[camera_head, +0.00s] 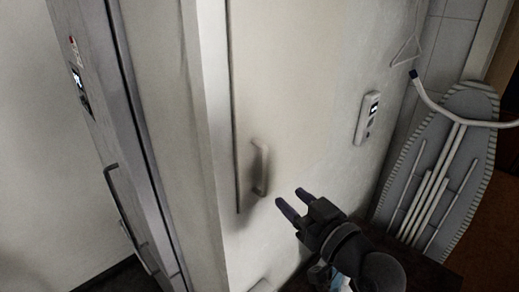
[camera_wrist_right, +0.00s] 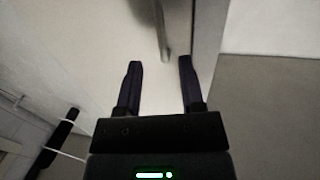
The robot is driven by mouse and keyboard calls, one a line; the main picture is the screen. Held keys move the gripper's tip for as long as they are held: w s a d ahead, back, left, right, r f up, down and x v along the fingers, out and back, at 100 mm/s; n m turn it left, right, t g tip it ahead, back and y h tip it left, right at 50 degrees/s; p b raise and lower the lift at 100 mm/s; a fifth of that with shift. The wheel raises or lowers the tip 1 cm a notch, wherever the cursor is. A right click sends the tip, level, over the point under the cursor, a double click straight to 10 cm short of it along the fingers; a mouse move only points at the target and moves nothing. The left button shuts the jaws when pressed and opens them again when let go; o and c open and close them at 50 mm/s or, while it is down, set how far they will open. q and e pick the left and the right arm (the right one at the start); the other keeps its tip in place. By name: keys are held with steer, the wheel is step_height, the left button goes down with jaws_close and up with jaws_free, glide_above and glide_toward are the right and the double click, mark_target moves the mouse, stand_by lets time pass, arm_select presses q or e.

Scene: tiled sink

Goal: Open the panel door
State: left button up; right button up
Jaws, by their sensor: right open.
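The panel door (camera_head: 275,80) is a pale flat panel in the middle of the head view, and it looks shut. Its grey bar handle (camera_head: 261,170) is upright near the panel's lower left edge. My right gripper (camera_head: 292,198) is open and empty, just right of the handle and a little lower. In the right wrist view the handle (camera_wrist_right: 164,35) shows ahead of the open fingers (camera_wrist_right: 160,72), roughly between their lines and apart from them. My left gripper is not in view.
A metal-framed door or cabinet with a bar handle (camera_head: 128,212) stands at the left. A white wall-mounted device (camera_head: 367,117) is right of the panel. An ironing board (camera_head: 437,170) leans at the right, with a pale hose (camera_head: 450,116) above it.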

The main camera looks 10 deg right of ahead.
mark_target(267, 175)
steer(key=p+x, duration=0.1)
steer(key=x, duration=0.8)
steer(key=shift+w+r, duration=0.1)
steer(key=shift+c, duration=0.3)
jaws_close()
stand_by(0.8)
